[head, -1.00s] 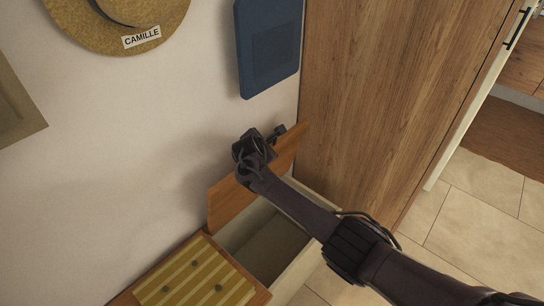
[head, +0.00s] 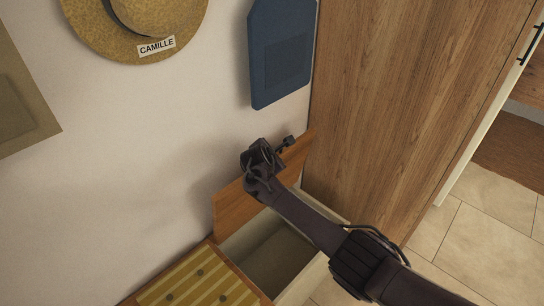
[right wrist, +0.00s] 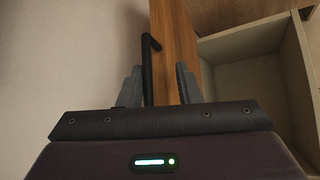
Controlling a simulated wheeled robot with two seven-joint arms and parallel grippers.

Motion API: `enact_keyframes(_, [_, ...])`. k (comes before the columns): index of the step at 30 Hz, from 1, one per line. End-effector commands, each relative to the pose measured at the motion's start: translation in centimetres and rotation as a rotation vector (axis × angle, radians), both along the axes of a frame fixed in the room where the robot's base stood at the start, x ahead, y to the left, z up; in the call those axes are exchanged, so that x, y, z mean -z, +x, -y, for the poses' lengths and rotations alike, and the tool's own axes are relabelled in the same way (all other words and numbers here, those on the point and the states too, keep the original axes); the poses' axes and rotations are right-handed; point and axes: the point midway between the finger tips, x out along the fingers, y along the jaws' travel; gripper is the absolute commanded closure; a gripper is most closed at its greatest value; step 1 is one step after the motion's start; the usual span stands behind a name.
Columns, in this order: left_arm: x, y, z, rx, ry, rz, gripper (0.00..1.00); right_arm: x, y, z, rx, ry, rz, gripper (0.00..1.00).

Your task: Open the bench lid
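The bench lid (head: 236,208) is a wooden board standing raised near the wall, at the back of the open bench box. The pale box (head: 240,240) below it is open and its inside looks empty. My right gripper (head: 268,152) is at the raised lid's upper part. In the right wrist view, my right gripper's two fingers (right wrist: 158,86) are apart. A black bar handle (right wrist: 148,70) on the lid (right wrist: 176,50) shows between them, and neither finger visibly clamps it. The right finger overlaps the lid's edge. My left gripper is in no view.
A striped yellow cushion (head: 200,285) lies on the bench section at left. A tall wooden cabinet (head: 400,90) stands close on the right. A straw hat (head: 115,40) and a blue board (head: 283,60) hang on the wall above. Tiled floor (head: 470,230) is clear at right.

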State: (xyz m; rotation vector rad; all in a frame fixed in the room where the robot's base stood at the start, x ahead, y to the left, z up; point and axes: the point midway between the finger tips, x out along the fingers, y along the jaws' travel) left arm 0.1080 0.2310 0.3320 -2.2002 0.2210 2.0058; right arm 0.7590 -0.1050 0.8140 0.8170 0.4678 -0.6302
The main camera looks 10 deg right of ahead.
Motion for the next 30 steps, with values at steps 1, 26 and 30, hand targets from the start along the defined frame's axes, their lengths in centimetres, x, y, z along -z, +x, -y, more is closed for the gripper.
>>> enact_keyframes(1, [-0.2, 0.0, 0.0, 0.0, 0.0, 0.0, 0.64, -0.2, -0.2, 0.0, 0.001, -0.001, 0.0, 0.7])
enact_keyframes(26, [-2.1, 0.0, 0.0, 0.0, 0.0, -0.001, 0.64, -4.6, -5.6, -2.7, -0.003, -0.001, -0.001, 0.7])
enact_keyframes(30, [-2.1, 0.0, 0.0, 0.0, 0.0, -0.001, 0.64, -4.6, -5.5, -2.7, -0.003, 0.0, -0.001, 0.7])
